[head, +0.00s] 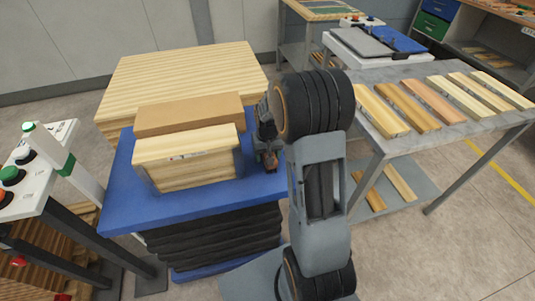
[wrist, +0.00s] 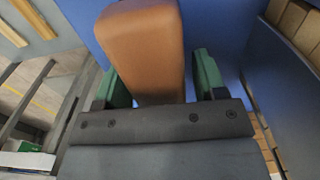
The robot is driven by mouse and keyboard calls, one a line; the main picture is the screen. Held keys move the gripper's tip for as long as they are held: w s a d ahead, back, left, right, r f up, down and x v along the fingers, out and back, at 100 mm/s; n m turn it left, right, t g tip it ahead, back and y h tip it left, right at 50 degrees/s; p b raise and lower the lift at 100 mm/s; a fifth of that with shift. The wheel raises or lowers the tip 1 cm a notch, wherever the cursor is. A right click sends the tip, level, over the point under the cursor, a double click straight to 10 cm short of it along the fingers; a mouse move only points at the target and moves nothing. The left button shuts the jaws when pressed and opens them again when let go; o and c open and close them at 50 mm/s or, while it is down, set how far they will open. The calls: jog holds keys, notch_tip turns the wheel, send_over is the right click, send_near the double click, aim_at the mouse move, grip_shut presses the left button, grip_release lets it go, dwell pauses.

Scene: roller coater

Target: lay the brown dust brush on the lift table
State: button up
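The brown dust brush (wrist: 143,50) shows large in the wrist view as a smooth brown block with rounded edges, between my gripper's two green fingers. In the head view a small part of the brush (head: 271,160) shows just under my gripper (head: 265,148), at the right edge of the blue lift table (head: 205,210). In the wrist view a narrow strip of blue shows between the brush and the right finger, so my gripper looks open around it. The brush's underside is hidden, and I cannot tell whether it rests fully on the table.
A grey bench with several boards (head: 440,85) stands right. A white control post (head: 62,160) is left.

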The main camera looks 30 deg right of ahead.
jog(key=shift+o, duration=0.3)
jog(key=shift+r, duration=0.55)
notch_tip(320, 180, up, 11)
jog(key=shift+f+p, duration=0.2)
jog(key=shift+p, duration=0.45)
jog(key=s+a+r+n+t, duration=0.1)
jog(key=s+a, duration=0.3)
jog(key=s, duration=0.4)
jog(key=s+a+r+n+t, duration=0.1)
jog(key=s+a+r+t, duration=0.1)
jog(key=s+a, duration=0.3)
jog(key=s, duration=0.3)
jog(key=shift+a+r, duration=0.3)
jog(key=shift+r, duration=0.1)
